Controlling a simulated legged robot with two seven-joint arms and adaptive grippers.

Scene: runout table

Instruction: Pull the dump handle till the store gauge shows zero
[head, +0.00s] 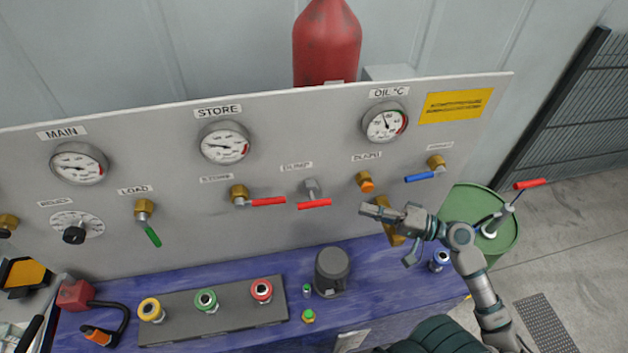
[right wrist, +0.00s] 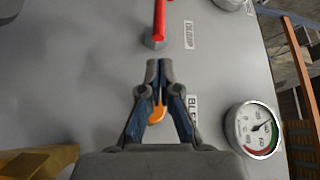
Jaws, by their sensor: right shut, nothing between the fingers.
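The dump handle (head: 314,204) is a red lever on a grey valve under the DUMP label and lies roughly level. It also shows in the right wrist view (right wrist: 160,20), beyond my fingertips. The store gauge (head: 224,143) is a round white dial under the STORE label. Its needle points left and slightly up; the figures are too small to read. My right gripper (head: 368,209) is shut and empty, in front of the panel, to the right of the handle and apart from it. In the right wrist view its closed fingertips (right wrist: 158,66) point towards the handle. My left gripper is not in view.
An orange bleed knob (head: 366,183) sits just above my right gripper. Red store (head: 268,201) and blue (head: 419,178) levers flank the dump valve. A dark grey cup-like object (head: 332,270) stands on the blue bench (head: 390,290). A green drum (head: 505,240) stands at right.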

